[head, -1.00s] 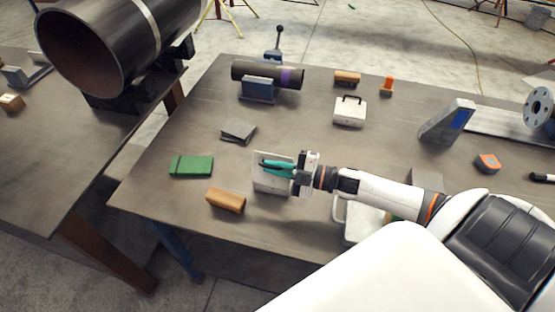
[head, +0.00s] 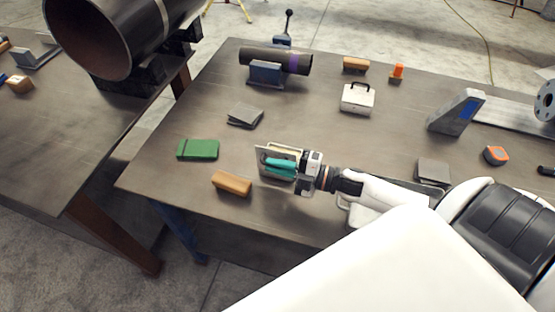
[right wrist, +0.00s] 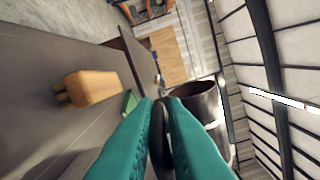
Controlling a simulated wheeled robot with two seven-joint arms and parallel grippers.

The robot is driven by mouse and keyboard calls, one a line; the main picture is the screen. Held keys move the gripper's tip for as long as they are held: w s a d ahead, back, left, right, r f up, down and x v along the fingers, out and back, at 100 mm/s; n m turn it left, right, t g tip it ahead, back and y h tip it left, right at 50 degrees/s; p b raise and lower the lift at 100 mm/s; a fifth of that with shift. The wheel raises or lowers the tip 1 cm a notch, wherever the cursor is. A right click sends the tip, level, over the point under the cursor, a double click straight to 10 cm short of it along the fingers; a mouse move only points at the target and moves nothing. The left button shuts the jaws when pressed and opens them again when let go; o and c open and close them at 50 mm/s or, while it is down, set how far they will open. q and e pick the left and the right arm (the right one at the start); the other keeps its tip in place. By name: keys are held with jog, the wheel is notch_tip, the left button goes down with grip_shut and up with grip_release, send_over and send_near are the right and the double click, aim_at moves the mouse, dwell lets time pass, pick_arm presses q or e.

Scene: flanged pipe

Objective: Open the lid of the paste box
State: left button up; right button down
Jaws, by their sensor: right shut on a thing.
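The paste box appears to be the small pale grey-white box (head: 262,150) near the table's front, with a cream strip along its far side. My right gripper (head: 266,162), with teal fingers, lies low across it and hides much of it. In the right wrist view, the fingers (right wrist: 163,108) are closed around a thin dark piece (right wrist: 158,140). It looks like the edge of the lid, though I cannot tell for sure, nor how far the lid is raised. My left gripper is not in view.
A wooden-coloured block (head: 232,184) lies just left of the box, and a green case (head: 198,149) farther left. A grey folded item (head: 245,115) lies behind. A white box with a black handle (head: 357,98) stands farther back. The table (head: 320,125) between them is clear.

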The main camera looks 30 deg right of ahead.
jog(key=shift+s+f, duration=0.15)
jog(key=shift+f, duration=0.1)
jog(key=c, duration=1.6)
grip_release()
jog(key=shift+o, duration=0.4)
jog(key=shift+r, duration=0.15)
jog(key=b+v, duration=0.3)
jog(key=v, duration=0.9)
